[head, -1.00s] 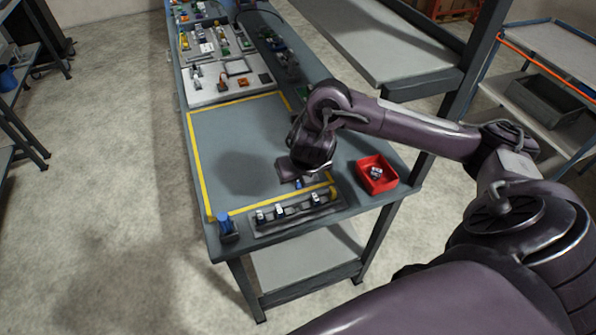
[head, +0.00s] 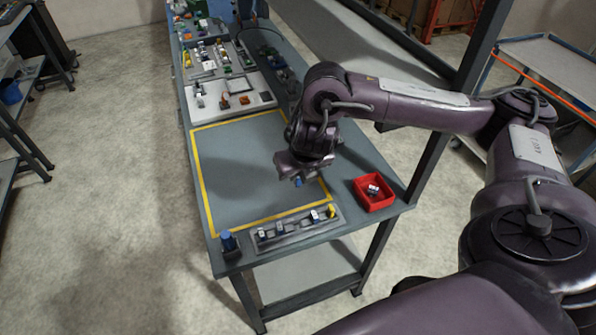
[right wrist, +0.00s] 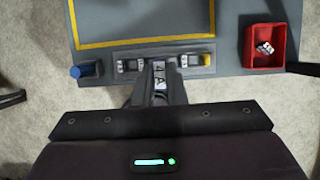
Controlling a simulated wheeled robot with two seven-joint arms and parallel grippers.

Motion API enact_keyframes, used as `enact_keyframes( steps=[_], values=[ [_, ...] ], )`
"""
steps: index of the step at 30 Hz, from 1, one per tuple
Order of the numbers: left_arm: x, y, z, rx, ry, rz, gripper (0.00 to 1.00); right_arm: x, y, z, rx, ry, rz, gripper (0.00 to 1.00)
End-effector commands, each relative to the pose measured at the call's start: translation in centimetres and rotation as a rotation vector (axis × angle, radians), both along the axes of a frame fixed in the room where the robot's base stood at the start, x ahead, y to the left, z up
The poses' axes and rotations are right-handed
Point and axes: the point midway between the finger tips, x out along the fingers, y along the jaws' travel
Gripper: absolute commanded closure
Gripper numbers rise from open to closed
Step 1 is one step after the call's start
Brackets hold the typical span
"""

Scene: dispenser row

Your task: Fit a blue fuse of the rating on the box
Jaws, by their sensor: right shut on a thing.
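My right gripper (head: 298,181) is shut on a small blue fuse (head: 298,182), held above the bench behind the grey rail (head: 297,231). In the right wrist view its fingers (right wrist: 159,68) overlap the middle of the rail (right wrist: 170,50); the held fuse's rating cannot be read. The rail carries several small white-and-dark parts (head: 315,215) and a yellow part (head: 332,210) at its right end. A red box (head: 375,193) at the right holds white-and-black pieces (head: 374,189). My left gripper is not in view.
A yellow-outlined area (head: 235,175) behind the rail is clear. Light panels with several components (head: 225,97) lie farther back. A dark post (head: 440,130) rises at the bench's right.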

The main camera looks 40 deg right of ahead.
Motion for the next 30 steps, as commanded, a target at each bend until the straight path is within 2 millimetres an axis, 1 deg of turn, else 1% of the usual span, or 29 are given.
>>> enact_keyframes(
  steps=[30],
  values=[
    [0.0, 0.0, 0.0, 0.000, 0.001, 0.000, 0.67, 0.1, 0.1, 1.7, 0.000, -0.002, 0.002, 1.00]
  ],
)
